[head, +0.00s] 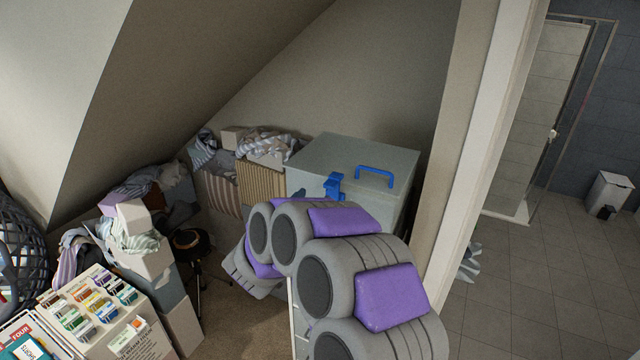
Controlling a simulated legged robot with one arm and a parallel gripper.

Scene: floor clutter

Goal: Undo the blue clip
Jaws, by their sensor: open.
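The blue clip (334,186) is on the front upper edge of a large grey-green box (310,150), near its left corner. The box's lid looks closed, with a blue handle (375,175) on top. From this view I cannot tell how firmly the clip is seated. My grey and purple arm reaches up from the bottom right and covers much of the box's front. My gripper (252,276), partly hidden by the arm, is open at the arm's far end, lower left of the clip and apart from it. Nothing shows in it.
Striped boxes heaped with cloth (262,180) stand left of the box. A dark stool (190,243) and piled boxes with cloth (145,245) are further left. A display of small colourful items (90,305) is at front left. The sloped ceiling is low; a wall post (465,150) stands right.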

